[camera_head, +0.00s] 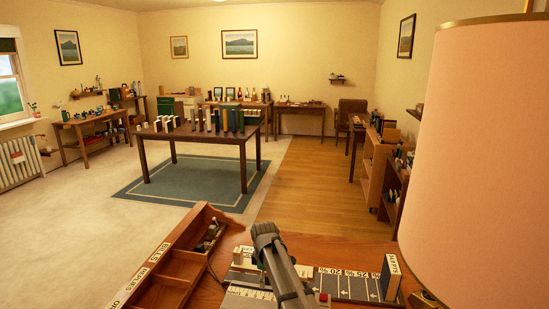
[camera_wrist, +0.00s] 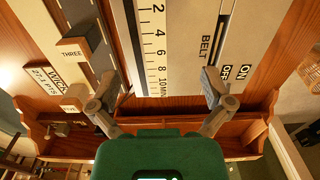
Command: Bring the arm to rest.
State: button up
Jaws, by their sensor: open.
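My gripper (camera_wrist: 166,86) shows in the wrist view with its two fingers spread wide apart and nothing between them. It is open above a pale panel (camera_wrist: 190,50) with a number scale and the words BELT, ON and OFF. In the head view my arm reaches down over the wooden desk (camera_head: 232,240) at the bottom middle. The gripper's tips cannot be made out there.
A wooden compartment tray (camera_head: 183,269) with labels stands left of my arm. A dark labelled block (camera_head: 391,277) stands on the desk to the right. A large lampshade (camera_head: 480,150) fills the right side. A table (camera_head: 196,138) with upright items stands beyond, on a rug.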

jog(key=shift+s+d+f+m, duration=0.1)
jog(key=shift+s+d+m, duration=0.2)
jog(key=shift+s+d, duration=0.4)
jog(key=s+d+m, duration=0.2)
jog(key=s+d, duration=0.1)
jog(key=s+d+f+m+b, duration=0.1)
jog(key=s+d+m, duration=0.1)
jog(key=s+d, duration=0.1)
jog(key=s+d+f+m+b, duration=0.1)
jog(key=s+d+m, duration=0.1)
jog(key=s+d, duration=0.1)
jog(key=shift+s+d+m, duration=0.2)
jog(key=shift+d+m, duration=0.2)
jog(key=shift+d, duration=0.05)
jog(key=s+d+f+m+b, duration=0.2)
jog(key=s+d+m, duration=0.6)
jog(key=s, duration=0.3)
jog(key=shift+s+d, duration=0.3)
jog(key=shift+d, duration=0.1)
dwell(1.3)
